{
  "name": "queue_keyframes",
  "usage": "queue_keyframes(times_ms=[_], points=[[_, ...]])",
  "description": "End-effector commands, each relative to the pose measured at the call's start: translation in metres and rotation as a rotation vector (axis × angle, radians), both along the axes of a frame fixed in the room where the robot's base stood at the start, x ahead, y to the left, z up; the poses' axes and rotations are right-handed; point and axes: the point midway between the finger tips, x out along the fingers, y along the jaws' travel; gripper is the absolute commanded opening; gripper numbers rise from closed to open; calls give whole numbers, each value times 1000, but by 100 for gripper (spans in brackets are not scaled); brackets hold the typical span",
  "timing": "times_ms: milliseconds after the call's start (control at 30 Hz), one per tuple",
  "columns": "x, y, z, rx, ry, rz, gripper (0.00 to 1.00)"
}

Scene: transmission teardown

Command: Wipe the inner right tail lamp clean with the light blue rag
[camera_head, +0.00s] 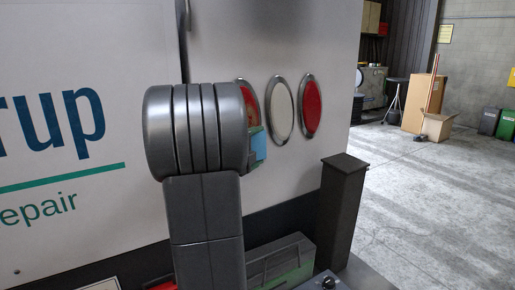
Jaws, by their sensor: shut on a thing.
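The inner right tail lamp (245,92) is the leftmost of three oval lamps on the white vehicle's rear. It is red in a metal rim, with a duller brownish patch visible. My grey arm covers its left part. The light blue rag (259,146) shows just right of my arm, at the lamp's lower edge. I cannot tell whether it touches the lamp. My gripper is mostly hidden behind my arm, and its fingertips cannot be made out. It is shut on the rag.
A white lamp (282,106) and an outer red lamp (311,106) sit to the right. A dark post (342,215) stands at the front right. A green-and-grey box (285,263) lies low beside my arm. Open concrete floor (430,190) stretches right, with cardboard boxes (422,103) farther back.

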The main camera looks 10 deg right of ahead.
Motion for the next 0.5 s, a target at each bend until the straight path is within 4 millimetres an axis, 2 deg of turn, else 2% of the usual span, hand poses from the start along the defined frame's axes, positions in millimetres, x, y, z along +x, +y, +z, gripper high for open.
queue_keyframes(times_ms=[300, 500], points=[[4, 2, 1, 0, 0, 0, 69], [3, 3, 14, 0, -1, 1, 69]])
